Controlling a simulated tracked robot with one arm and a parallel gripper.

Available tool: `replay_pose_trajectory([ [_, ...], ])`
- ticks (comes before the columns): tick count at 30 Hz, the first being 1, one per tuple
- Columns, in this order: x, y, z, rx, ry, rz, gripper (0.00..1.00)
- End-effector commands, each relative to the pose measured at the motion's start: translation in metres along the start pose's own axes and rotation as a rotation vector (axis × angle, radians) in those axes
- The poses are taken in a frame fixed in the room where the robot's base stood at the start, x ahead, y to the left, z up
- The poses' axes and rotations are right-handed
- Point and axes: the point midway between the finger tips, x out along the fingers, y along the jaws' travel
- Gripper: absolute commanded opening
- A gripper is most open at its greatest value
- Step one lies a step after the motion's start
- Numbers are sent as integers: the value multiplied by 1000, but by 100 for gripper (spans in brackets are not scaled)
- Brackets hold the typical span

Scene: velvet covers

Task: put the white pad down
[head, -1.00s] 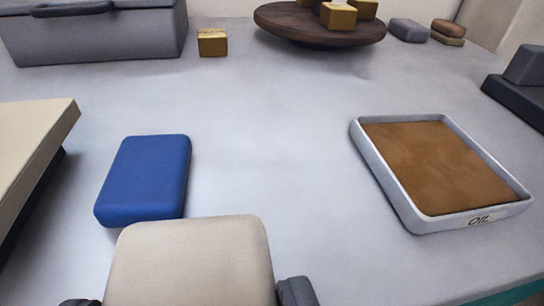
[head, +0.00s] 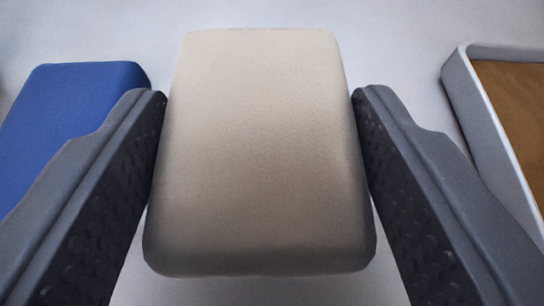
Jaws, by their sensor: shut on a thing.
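The white pad (head: 258,150), a cream-white rounded block, fills the middle of the head view. My gripper (head: 260,110) is shut on it, with one dark textured finger against its left side and one against its right side. The pad lies flat in the picture, its top face toward the camera. Its underside is hidden, so I cannot tell whether it touches the pale grey table (head: 400,60).
A blue pad (head: 65,120) is close on the left, partly behind my left finger. The oil tray (head: 470,95), with a light grey rim and brown inside, is on the right, cut off by the frame. Bare table shows beyond the white pad.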

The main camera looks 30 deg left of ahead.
Motion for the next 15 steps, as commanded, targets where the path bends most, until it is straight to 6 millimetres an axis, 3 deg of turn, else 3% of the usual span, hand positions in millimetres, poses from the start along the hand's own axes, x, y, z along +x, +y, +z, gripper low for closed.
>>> replay_pose_trajectory([
  [4, 8, 0, 20, 0, -2, 0, 32],
  [15, 9, 0, 23, 1, -1, 1, 32],
])
